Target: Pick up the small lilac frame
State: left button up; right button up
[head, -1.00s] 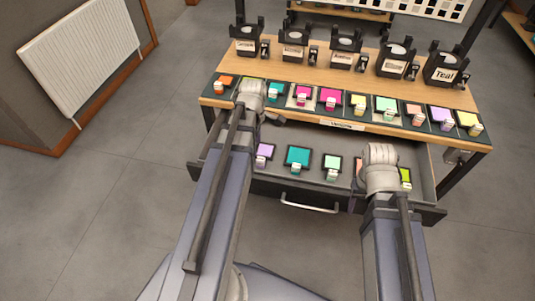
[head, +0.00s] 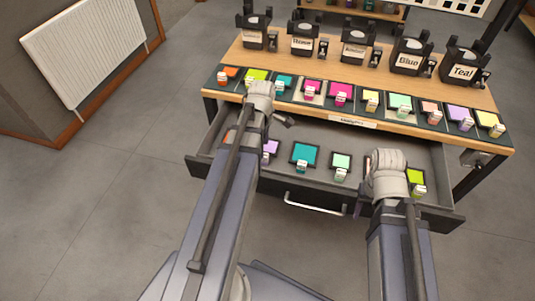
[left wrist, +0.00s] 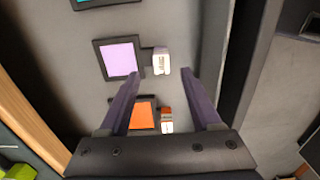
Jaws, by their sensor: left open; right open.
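A small lilac frame (head: 270,148) with a white tag lies in the open drawer (head: 436,204), toward its left end, partly hidden by my left arm. In the left wrist view the lilac frame (left wrist: 119,58) has a dark border and its white tag (left wrist: 161,60) beside it. My left gripper (left wrist: 163,78) is open and empty. Its fingertips are just short of the tag, with the lilac frame to their left in the picture. In the head view my left arm hides most of that gripper. My right gripper (head: 361,196) is open over the drawer's right part, largely hidden by its wrist.
An orange frame (left wrist: 142,115) lies close to the lilac one, seen between my left fingers. Teal (head: 305,155), pale green (head: 341,162) and lime (head: 416,177) frames lie farther right. The tabletop (head: 330,82) above carries a row of coloured frames, including another lilac one (head: 459,112), and several black holders.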

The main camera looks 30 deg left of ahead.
aim_at(268, 148)
pick_arm(q)
jog(key=shift+d+f+b, duration=0.15)
jog(key=shift+f+b, duration=2.5)
jog(key=shift+r, duration=0.1)
jog(key=shift+c, duration=0.2)
grip_shut()
